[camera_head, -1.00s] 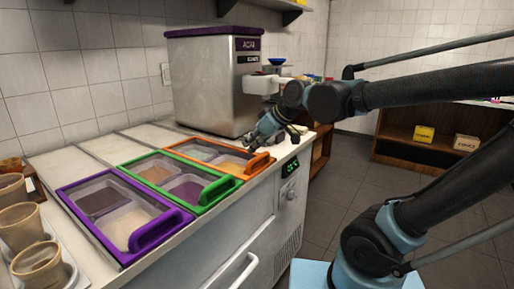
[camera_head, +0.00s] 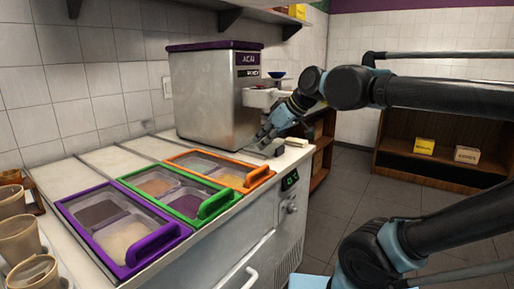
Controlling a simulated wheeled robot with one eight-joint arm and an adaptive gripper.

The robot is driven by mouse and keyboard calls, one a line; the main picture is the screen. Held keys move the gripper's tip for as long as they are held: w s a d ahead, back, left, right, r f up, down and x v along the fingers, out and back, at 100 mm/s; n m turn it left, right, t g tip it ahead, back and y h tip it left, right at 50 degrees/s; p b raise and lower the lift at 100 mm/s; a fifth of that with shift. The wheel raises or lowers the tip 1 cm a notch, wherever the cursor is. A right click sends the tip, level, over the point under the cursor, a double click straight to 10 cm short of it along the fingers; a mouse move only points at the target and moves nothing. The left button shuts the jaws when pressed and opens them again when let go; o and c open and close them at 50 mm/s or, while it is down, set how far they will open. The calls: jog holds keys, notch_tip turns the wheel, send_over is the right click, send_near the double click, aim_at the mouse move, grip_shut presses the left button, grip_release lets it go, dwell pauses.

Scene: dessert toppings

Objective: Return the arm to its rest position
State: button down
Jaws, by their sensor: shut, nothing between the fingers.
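My arm reaches in from the right edge, its black forearm raised over the floor and the counter's right end. My gripper (camera_head: 266,137) hangs at the wrist's lower end, above the counter beside the steel açaí machine (camera_head: 205,95). The gripper is small in the view; it is shut and holds nothing. It is behind the orange-framed topping bin (camera_head: 234,172), apart from it. A grey object (camera_head: 271,148) lies on the counter just under the gripper; I cannot tell whether they touch.
Green-framed (camera_head: 212,204) and purple-framed (camera_head: 150,243) topping bins sit in the counter (camera_head: 95,160). Paper cups (camera_head: 18,238) stand at the left edge. A wooden shelf (camera_head: 395,150) with two yellowish boxes stands at the back right. Open floor (camera_head: 345,195) lies between.

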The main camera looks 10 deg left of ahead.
jog(key=w+d+f+m+h, duration=0.1)
jog(key=d+f+m+h, duration=0.15)
jog(key=d+f, duration=0.5)
jog(key=w+d+f+m+h, duration=0.15)
jog(key=d+f+m, duration=0.3)
jog(key=d, duration=0.55)
jog(key=s+d+f+m+g+h, duration=0.1)
jog(key=s+d+f+m+h, duration=0.2)
jog(key=s+d+f+m, duration=0.2)
jog(key=s+d+f, duration=0.3)
jog(key=d+f, duration=0.4)
jog(key=d, duration=0.1)
jog(key=shift+d+f+m+h, duration=0.15)
jog(key=shift+d+m+h, duration=0.1)
jog(key=shift+m+h, duration=0.15)
jog(key=shift+a, duration=0.1)
